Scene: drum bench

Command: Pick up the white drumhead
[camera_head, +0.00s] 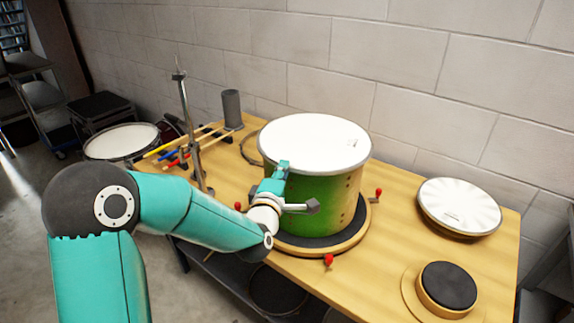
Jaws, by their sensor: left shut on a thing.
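A round white drumhead (314,138) lies flat across the top of a green drum (336,203). The drum stands upright on a dark round pad with a wooden rim (350,239). My left gripper (288,186) is at the drum's front left side, with its upper teal part at the drumhead's rim. It is shut on the rim of the drumhead; the arm partly hides the contact. A second white round head (459,204) lies on the right of the bench. My right gripper is not in view.
The wooden bench (402,252) stands against a block wall. Red-knobbed clamps (329,261) surround the drum. A dark round pad (447,286) is at front right. Drumsticks (201,147), a grey cylinder (232,108) and a metal stand (188,120) are at left.

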